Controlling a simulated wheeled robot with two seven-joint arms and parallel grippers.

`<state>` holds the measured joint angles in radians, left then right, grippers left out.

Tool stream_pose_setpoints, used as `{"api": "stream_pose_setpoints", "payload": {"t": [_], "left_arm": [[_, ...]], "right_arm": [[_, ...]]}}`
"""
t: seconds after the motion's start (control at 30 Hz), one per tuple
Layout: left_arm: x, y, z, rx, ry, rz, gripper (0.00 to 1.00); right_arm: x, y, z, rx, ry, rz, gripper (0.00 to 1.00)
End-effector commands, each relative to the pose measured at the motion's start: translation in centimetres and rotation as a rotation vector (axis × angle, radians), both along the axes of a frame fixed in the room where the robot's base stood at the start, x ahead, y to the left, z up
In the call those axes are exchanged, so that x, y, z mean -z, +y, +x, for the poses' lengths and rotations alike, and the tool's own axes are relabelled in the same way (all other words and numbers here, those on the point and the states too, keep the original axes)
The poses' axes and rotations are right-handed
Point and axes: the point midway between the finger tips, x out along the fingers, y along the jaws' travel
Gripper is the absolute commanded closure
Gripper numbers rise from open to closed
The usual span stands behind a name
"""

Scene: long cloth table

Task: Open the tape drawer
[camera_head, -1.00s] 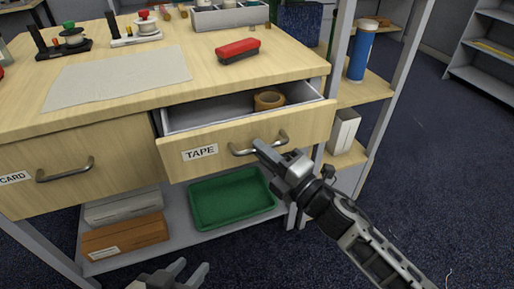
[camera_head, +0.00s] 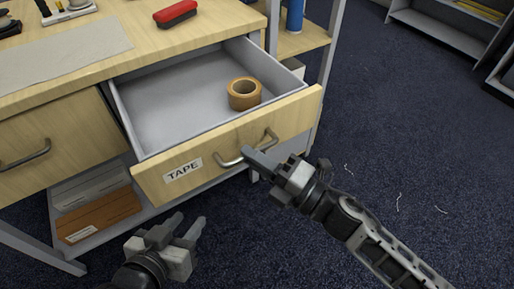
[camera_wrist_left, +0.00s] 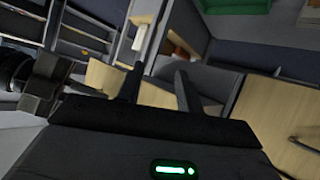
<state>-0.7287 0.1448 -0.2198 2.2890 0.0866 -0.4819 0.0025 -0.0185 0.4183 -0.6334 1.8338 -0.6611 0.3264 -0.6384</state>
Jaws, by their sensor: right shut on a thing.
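The tape drawer (camera_head: 219,156) has a pale wood front with a TAPE label and a metal handle (camera_head: 231,161). It stands well out of the table, showing its grey inside. A brown tape roll (camera_head: 244,94) lies inside near the right side. My left gripper (camera_head: 187,227) is open and empty, low in front of the drawer's left half. Its fingers also show in the left wrist view (camera_wrist_left: 158,85), apart with nothing between them.
The card drawer (camera_head: 60,145) at left is closed. A red stapler-like object (camera_head: 175,13) and a pale mat (camera_head: 60,52) lie on the tabletop. A brown box (camera_head: 98,214) sits on the lower shelf. Open dark carpet (camera_head: 420,150) lies to the right.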

Motion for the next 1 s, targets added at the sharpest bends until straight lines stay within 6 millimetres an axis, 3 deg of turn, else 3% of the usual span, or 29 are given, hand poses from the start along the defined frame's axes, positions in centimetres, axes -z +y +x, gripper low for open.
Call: {"api": "stream_pose_setpoints", "payload": {"t": [0.33,0.37,0.4,0.43,1.0], "left_arm": [[-0.25,-0.11,0.27,0.003,-0.008,-0.002,0.64],[-0.25,-0.12,0.27,0.003,-0.008,-0.002,0.64],[-0.25,-0.12,0.27,0.003,-0.008,-0.002,0.64],[-0.25,-0.13,0.27,0.003,-0.008,-0.002,0.64],[-0.21,-0.16,0.23,0.003,-0.008,-0.002,0.64]], "right_arm": [[-0.01,-0.06,-0.09,-0.002,-0.002,-0.001,1.0],[-0.01,-0.05,-0.09,-0.002,-0.002,-0.001,0.81],[-0.01,-0.05,-0.09,-0.002,-0.002,-0.001,0.7],[-0.01,-0.05,-0.09,-0.001,-0.002,-0.001,0.67],[0.29,-0.73,-0.57,0.0,0.002,-0.001,0.67]]}}
